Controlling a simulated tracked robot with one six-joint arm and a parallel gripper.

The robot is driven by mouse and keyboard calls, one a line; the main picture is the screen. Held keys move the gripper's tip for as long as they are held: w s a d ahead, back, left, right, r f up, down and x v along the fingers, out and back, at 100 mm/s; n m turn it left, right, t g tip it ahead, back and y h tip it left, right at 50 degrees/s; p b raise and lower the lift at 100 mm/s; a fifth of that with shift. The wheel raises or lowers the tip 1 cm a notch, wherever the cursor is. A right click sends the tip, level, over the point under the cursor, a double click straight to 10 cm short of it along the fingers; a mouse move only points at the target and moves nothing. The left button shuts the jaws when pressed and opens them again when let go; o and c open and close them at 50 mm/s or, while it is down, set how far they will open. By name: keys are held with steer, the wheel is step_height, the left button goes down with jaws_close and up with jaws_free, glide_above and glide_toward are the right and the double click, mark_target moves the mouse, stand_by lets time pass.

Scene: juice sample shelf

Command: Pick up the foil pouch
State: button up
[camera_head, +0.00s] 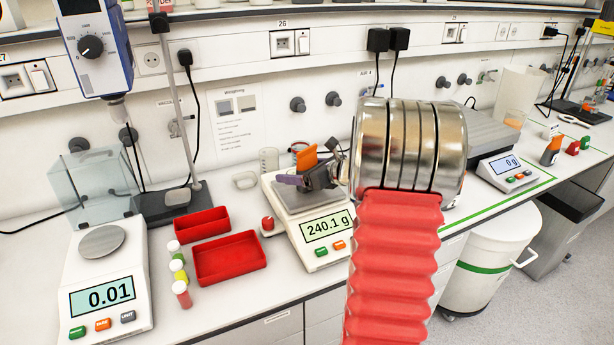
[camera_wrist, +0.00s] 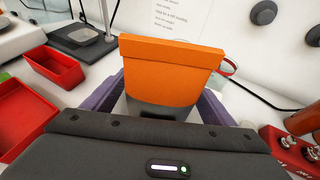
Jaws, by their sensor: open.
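The foil pouch (camera_head: 306,160) stands on the pan of the middle scale (camera_head: 322,232), which reads 240.1 g. In the wrist view the pouch (camera_wrist: 170,68) has an orange top and a grey lower part. My gripper (camera_head: 297,180) is at the pouch over the scale pan. Its purple fingers show on either side of the pouch in the wrist view, and the gripper (camera_wrist: 164,92) is open. The dark gripper body hides the pouch's bottom. I cannot tell whether a finger touches it.
Two red trays (camera_head: 231,258) and several small capped vials (camera_head: 181,293) lie left of the middle scale. A left scale (camera_head: 105,293) reads 0.01, with a glass cover (camera_head: 92,183) behind it. A stand post (camera_head: 180,110) rises behind the trays. The wall is close behind.

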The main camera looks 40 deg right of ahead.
steer(key=shift+c, duration=0.3)
steer(key=c, duration=1.3)
step_height(320, 180, up, 10)
steer(key=shift+r, duration=0.1)
stand_by(0.3)
